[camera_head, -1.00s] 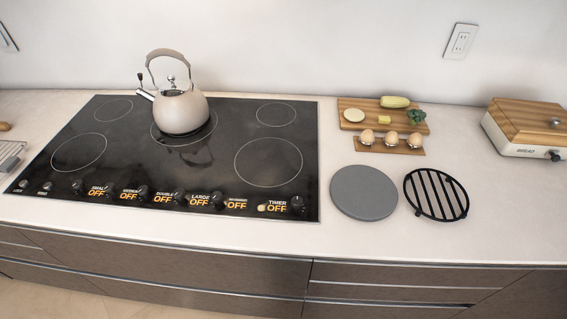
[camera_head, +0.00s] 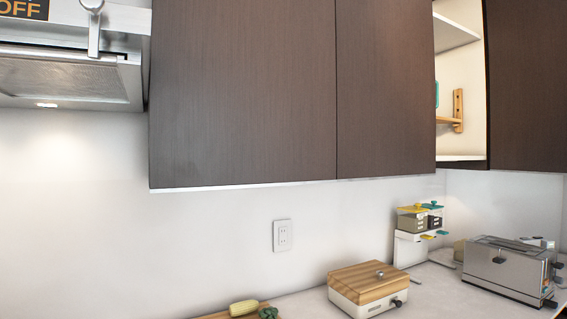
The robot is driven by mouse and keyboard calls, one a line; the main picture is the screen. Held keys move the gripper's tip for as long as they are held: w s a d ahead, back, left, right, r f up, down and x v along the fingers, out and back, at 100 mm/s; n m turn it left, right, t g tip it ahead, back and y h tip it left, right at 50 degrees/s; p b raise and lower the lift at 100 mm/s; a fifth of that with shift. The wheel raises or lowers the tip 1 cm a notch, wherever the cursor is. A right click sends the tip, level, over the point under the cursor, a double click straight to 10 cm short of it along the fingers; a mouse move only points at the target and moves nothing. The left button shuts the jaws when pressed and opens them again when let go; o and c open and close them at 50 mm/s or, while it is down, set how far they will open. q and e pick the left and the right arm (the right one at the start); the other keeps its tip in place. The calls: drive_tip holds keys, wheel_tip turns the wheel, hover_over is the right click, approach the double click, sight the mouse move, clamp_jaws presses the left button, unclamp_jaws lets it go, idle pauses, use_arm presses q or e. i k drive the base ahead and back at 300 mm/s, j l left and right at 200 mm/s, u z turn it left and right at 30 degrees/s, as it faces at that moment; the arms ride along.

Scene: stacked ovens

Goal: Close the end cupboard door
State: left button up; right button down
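A dark brown wall cupboard at the upper right stands open, with its white interior (camera_head: 459,95) and shelves showing. A wooden bracket-like item (camera_head: 456,112) is inside it. A dark door panel (camera_head: 526,85) is at the right of the opening, cut by the picture's edge; I cannot tell whether it is the swung-open end door. Two closed dark cupboard doors, the wide one (camera_head: 243,90) and the narrower one (camera_head: 385,90), are to the left of the opening. Neither of my grippers is in view.
A range hood (camera_head: 65,75) is at the upper left. On the counter below are a bread box (camera_head: 365,285), a toaster (camera_head: 505,268), stacked containers (camera_head: 415,225) and a board with vegetables (camera_head: 243,308). A wall outlet (camera_head: 282,235) is on the white wall.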

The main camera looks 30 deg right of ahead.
sight(527, 39)
drive_tip(key=z, duration=2)
drive_tip(key=i+l, duration=1.15)
drive_tip(key=i, duration=0.25)
